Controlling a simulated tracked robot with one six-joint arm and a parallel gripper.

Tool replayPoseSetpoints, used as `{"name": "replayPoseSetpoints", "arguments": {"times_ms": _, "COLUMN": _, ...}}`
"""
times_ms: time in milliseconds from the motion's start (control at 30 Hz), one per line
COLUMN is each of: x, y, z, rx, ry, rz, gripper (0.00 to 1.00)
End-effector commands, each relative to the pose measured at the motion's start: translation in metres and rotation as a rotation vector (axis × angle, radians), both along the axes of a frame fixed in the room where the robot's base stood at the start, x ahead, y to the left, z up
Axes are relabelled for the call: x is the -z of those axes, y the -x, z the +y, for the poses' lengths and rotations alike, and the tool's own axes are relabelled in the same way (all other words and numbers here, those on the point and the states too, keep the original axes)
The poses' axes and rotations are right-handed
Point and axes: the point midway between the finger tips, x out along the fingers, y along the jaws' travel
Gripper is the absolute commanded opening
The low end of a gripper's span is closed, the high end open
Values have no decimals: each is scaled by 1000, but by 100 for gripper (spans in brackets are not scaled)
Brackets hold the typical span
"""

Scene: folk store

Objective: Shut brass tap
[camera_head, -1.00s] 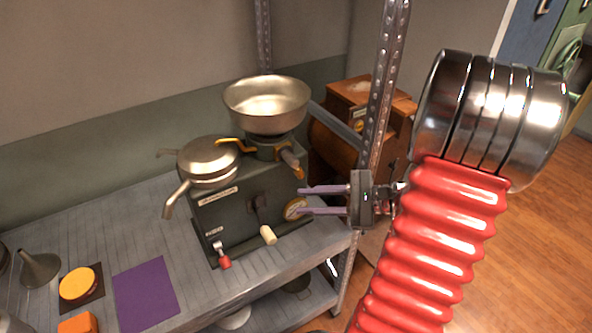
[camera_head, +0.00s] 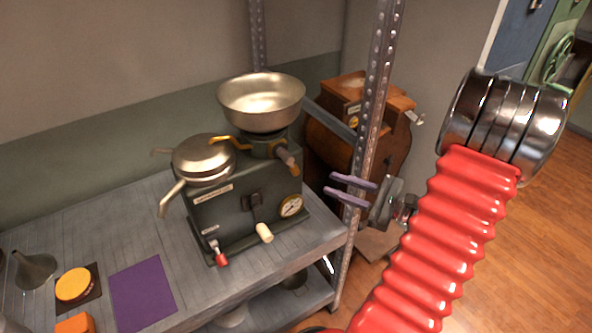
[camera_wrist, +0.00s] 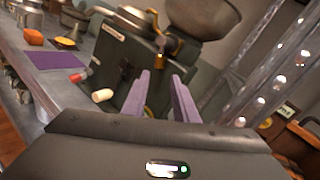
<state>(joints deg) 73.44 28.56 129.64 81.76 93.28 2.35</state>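The dark green machine (camera_head: 245,210) stands on the grey bench with a wide metal bowl (camera_head: 262,98) on top. A brass tap (camera_head: 228,141) has its lever reaching left from the fitting below the bowl. Brass below the bowl also shows in the wrist view (camera_wrist: 156,28). A brownish, stubby spout-like part (camera_head: 287,159) points down and right from the same fitting. My gripper (camera_head: 330,184) is to the right of the machine, by the metal post, apart from the tap. Its two purple fingers (camera_wrist: 161,76) are spread, with nothing held between them.
A perforated metal post (camera_head: 372,110) rises at the bench's right corner, close to my gripper. A lidded pan with a spout (camera_head: 204,158) sits left of the bowl. A cream-handled crank (camera_head: 264,233) and red-handled lever (camera_head: 221,258) stick out in front. A wooden machine (camera_head: 345,150) stands behind the post.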

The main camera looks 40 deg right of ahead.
Motion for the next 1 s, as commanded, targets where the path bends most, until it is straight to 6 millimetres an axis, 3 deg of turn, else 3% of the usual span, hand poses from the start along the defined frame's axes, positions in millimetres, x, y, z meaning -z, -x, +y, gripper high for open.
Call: {"name": "replayPoseSetpoints", "arguments": {"times_ms": 1000, "x": 0, "y": -108, "z": 53, "rx": -3, "ry": 0, "rz": 0, "gripper": 26}}
